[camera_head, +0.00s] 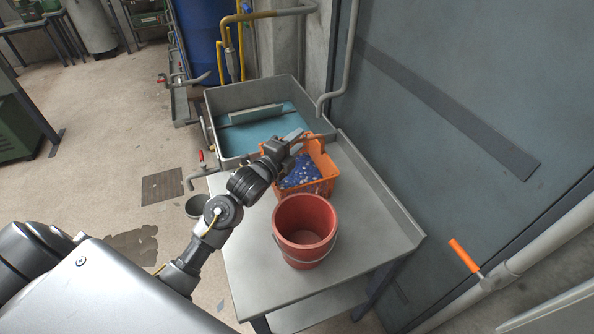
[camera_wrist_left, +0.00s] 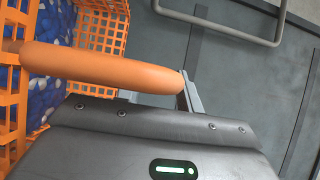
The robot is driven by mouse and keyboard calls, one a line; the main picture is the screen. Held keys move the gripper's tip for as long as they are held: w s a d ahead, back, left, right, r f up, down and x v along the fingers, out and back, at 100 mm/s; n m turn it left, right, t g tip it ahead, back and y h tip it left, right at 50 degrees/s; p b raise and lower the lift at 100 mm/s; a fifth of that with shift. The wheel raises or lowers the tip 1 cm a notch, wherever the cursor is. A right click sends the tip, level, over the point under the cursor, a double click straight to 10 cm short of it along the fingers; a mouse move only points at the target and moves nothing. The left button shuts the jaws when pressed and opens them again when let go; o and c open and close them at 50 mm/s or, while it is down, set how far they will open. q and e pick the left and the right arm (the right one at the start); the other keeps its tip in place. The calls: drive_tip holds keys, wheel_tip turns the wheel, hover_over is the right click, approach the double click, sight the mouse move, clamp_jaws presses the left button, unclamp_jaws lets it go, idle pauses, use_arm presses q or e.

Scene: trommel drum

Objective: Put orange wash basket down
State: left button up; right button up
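The orange wash basket (camera_head: 322,184) is an open-mesh plastic basket with blue, speckled contents (camera_head: 299,172). In the head view it is upright over the grey table, between the sink and the red bucket. Whether its base touches the table is hard to tell. My left gripper (camera_head: 294,141) is at the top of the basket, with its fingers around the orange handle (camera_wrist_left: 100,67). In the left wrist view the handle crosses in front of the gripper body, and a finger (camera_wrist_left: 190,94) shows at its right end. The other finger is hidden there. My right gripper is not in view.
A red bucket (camera_head: 304,222) stands on the grey table (camera_head: 372,232), close in front of the basket. A grey sink (camera_head: 222,101) with a blue bottom adjoins the table's far end. A raised edge (camera_head: 378,187) and a wall lie to the right. The table's near right part is clear.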

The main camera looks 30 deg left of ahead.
use_arm(q)
drive_tip(key=shift+w, duration=0.4)
drive_tip(key=shift+s, duration=0.1)
drive_tip(key=shift+c, duration=0.2)
clamp_jaws()
idle(0.9)
